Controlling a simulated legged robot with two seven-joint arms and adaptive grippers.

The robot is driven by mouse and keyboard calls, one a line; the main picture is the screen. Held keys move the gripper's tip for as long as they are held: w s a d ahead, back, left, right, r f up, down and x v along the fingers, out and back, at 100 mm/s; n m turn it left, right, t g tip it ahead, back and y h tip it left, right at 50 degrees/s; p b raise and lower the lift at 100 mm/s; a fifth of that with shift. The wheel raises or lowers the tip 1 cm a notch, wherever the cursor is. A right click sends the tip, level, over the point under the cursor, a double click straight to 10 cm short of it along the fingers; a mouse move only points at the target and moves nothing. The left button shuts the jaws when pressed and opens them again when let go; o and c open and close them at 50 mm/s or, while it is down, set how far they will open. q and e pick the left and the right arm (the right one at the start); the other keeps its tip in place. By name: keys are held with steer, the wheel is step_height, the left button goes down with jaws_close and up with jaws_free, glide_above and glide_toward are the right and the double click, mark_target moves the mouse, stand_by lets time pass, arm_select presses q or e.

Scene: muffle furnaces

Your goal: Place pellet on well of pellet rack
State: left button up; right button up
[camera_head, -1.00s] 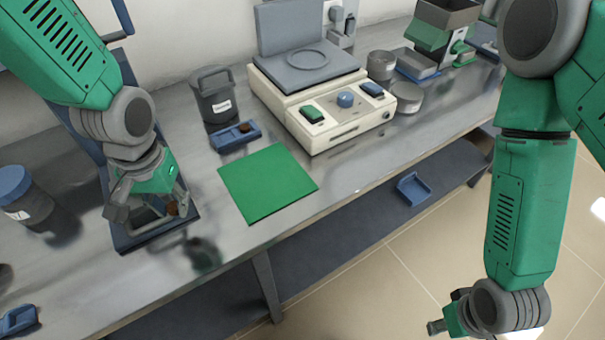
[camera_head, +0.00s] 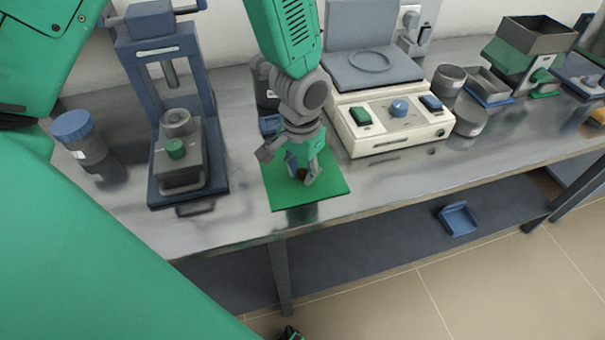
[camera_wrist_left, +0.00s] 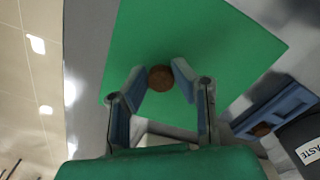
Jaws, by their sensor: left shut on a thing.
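My left gripper (camera_head: 303,178) is shut on a small round brown pellet (camera_head: 302,174), above the green mat (camera_head: 330,187). In the left wrist view the pellet (camera_wrist_left: 160,78) sits between the two fingertips (camera_wrist_left: 159,77), against the mat (camera_wrist_left: 225,45). The blue pellet rack (camera_head: 270,124) is mostly hidden behind the left gripper in the head view. In the left wrist view the rack (camera_wrist_left: 288,106) lies beside the mat, at the right, with a brown pellet (camera_wrist_left: 262,129) in one well.
A blue press (camera_head: 160,65) stands left of the mat, near a blue-lidded jar (camera_head: 80,137). A cream balance (camera_head: 385,128) stands right of the mat. A dark container labelled waste (camera_wrist_left: 310,140) is close to the rack. The bench's front edge (camera_head: 240,242) is near the mat.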

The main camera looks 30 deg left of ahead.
arm_select(q)
steer(key=shift+f, duration=0.6)
steer(key=shift+d+r, duration=0.15)
steer(key=shift+d, duration=0.2)
steer(key=o, duration=0.7)
steer(key=shift+a, duration=0.2)
